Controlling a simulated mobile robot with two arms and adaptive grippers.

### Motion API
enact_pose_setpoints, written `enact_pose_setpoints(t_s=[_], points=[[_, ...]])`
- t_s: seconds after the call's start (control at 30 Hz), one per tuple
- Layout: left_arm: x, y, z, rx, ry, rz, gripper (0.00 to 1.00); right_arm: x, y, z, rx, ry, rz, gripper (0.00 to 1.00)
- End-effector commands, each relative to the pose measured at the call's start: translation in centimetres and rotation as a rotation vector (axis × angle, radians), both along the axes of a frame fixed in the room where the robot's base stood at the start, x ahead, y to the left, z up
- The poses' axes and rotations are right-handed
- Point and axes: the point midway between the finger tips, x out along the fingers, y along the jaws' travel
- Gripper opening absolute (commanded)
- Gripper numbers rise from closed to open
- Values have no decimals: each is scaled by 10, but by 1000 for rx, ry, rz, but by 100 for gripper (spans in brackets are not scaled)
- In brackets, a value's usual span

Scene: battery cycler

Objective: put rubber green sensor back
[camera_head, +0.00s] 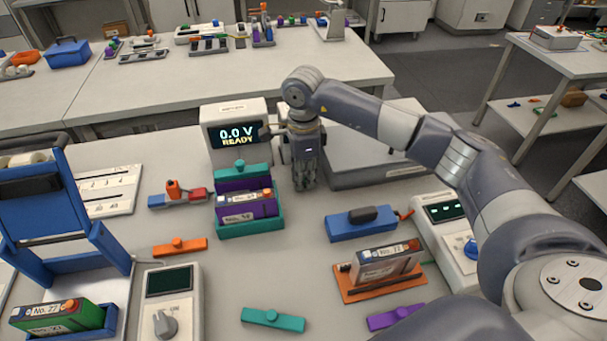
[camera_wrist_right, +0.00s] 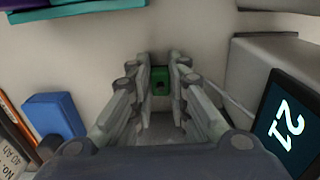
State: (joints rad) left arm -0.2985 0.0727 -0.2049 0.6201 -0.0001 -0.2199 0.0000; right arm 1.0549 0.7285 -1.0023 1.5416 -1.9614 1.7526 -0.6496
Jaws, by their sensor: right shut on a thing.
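My right gripper (camera_head: 305,184) points down just right of the white display unit (camera_head: 236,115), which reads 0.0 V READY. In the right wrist view, its fingers (camera_wrist_right: 160,85) are closed around a small green piece (camera_wrist_right: 159,76) at their tips, which looks like the green sensor. The fingers hide this piece in the head view. Whether it touches the table cannot be told. My left gripper is not in view.
A large grey box (camera_head: 365,175) stands right of the gripper. A teal holder (camera_head: 250,228) with purple packs is at its left, and a blue block (camera_head: 360,226) is in front. In the right wrist view, a dark screen (camera_wrist_right: 290,125) reads 21.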

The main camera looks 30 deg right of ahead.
Motion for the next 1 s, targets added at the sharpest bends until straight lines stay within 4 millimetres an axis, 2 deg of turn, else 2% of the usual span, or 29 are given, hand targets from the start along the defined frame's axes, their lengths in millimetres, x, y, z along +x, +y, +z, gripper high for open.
enact_pose_setpoints(t_s=[0.03, 0.1, 0.13, 0.43, 0.57, 0.67, 1.0], points=[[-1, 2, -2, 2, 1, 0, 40, 0, 0, -2, 0, 0, 0, 18], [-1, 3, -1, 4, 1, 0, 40, 0, 0, -1, 0, 0, 0, 34], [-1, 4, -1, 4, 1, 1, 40, 0, 0, -1, 0, 0, 0, 36], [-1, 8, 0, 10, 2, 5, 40, 0, 0, 0, 0, 0, 0, 36], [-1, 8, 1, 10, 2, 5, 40, 1, 0, 6, 0, -2, 0, 36], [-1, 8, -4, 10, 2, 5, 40, 1, 0, 21, 0, -5, 1, 36], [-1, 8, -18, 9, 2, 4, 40, 1, 0, 94, 0, -5, 0, 36]])
